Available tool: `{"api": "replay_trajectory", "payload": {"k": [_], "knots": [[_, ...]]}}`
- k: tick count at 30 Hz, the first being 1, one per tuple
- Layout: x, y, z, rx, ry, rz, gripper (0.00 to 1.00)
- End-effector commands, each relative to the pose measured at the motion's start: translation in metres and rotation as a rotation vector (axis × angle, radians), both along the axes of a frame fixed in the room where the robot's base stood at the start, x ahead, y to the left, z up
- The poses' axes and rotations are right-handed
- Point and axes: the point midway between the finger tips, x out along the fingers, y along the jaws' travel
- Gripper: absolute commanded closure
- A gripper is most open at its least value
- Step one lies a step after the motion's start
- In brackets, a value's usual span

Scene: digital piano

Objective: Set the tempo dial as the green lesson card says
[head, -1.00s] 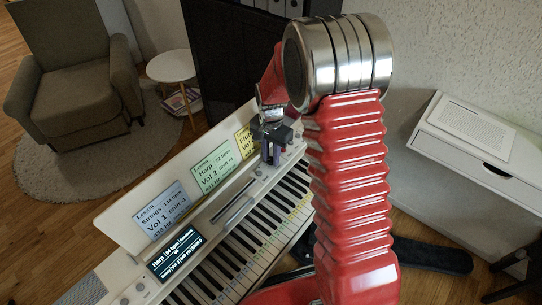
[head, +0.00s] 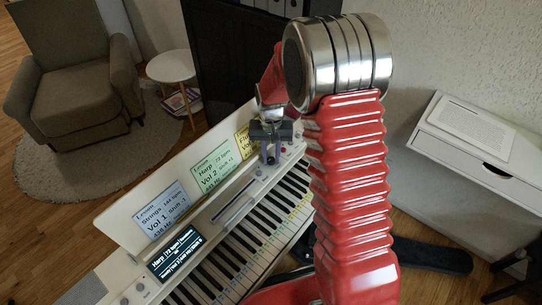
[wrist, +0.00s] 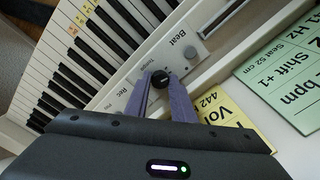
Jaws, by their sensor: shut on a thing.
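The green lesson card (head: 215,170) stands on the piano's music rest between a blue and a yellow card; it reads Harp, 72 bpm, Vol 2, Shift +1. Its corner also shows in the wrist view (wrist: 285,75). The dark round tempo dial (wrist: 160,79) sits on the panel beside the word Tempo. My gripper (head: 270,158) is at the far end of the panel, with its two purple fingers shut on the dial. The lit display (head: 175,252) reads Harp and a bpm number that looks like the low seventies, too small to be sure.
The yellow card (head: 244,141) stands just behind my gripper. The blue card (head: 163,210) is further left. The keys (head: 262,225) run along the panel's front side. A white side unit (head: 480,150) stands at right.

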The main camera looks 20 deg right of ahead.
Motion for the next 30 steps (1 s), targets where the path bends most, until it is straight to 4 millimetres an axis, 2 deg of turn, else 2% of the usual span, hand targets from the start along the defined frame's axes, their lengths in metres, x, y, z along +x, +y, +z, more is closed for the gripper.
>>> {"api": "replay_trajectory", "payload": {"k": [7, 8, 15, 30], "knots": [[0.0027, -0.0008, 0.0016, -0.001, -0.008, -0.001, 1.00], [0.0027, -0.0008, 0.0016, -0.001, -0.008, -0.001, 0.77], [0.0014, -0.0004, 0.0009, 0.000, -0.004, -0.001, 0.60], [0.0005, 0.0005, 0.0001, 0.001, -0.001, -0.001, 0.59]]}}
